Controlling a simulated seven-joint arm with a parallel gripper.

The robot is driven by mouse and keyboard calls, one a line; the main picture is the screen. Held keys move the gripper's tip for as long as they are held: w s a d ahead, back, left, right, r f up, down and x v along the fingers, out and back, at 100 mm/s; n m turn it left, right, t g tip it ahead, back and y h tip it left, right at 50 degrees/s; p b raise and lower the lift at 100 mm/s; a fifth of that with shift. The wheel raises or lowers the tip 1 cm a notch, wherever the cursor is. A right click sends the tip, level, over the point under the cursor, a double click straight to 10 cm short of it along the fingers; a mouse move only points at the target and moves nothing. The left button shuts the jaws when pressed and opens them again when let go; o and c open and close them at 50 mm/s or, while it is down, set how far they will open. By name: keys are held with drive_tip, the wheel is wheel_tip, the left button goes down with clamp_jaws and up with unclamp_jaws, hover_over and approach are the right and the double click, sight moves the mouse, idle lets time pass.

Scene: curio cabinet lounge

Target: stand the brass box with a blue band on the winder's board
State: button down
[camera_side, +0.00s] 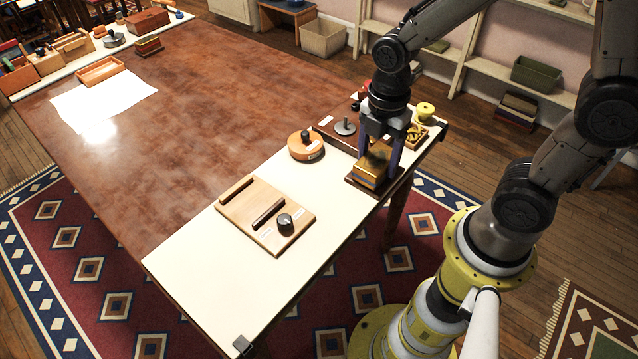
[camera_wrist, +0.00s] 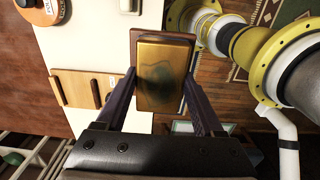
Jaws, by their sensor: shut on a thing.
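The brass box (camera_side: 369,164) has a gold top and a blue band low on its side. It stands upright at the right part of the cream strip, over a dark brown base; I cannot tell whether they touch. My gripper (camera_side: 378,160) points down and is shut on the box, one finger on each side. In the wrist view the box's gold top (camera_wrist: 165,75) lies between the fingers of my gripper (camera_wrist: 164,98). A pale wooden board (camera_side: 250,208) with two bars and a dark knob lies left of it; it may be the winder's board.
A round orange-brown piece (camera_side: 305,146) with a dark knob sits between board and box. A tray of brass pieces (camera_side: 416,134) and a yellow spool (camera_side: 425,111) stand behind my gripper. Dark clamps mark the strip's ends. The brown tabletop (camera_side: 180,130) is mostly clear.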

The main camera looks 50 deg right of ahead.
drive_tip(key=w+f, duration=0.3)
drive_tip(key=w, duration=0.1)
drive_tip(key=w+f, duration=0.3)
drive_tip(key=w, duration=0.2)
drive_tip(key=w+f, duration=0.3)
drive_tip(key=w, duration=0.2)
drive_tip(key=shift+a+f, duration=0.25)
drive_tip(key=shift+w+f, duration=0.1)
drive_tip(key=shift+f, duration=1.5)
unclamp_jaws()
drive_tip(key=shift+f, duration=0.15)
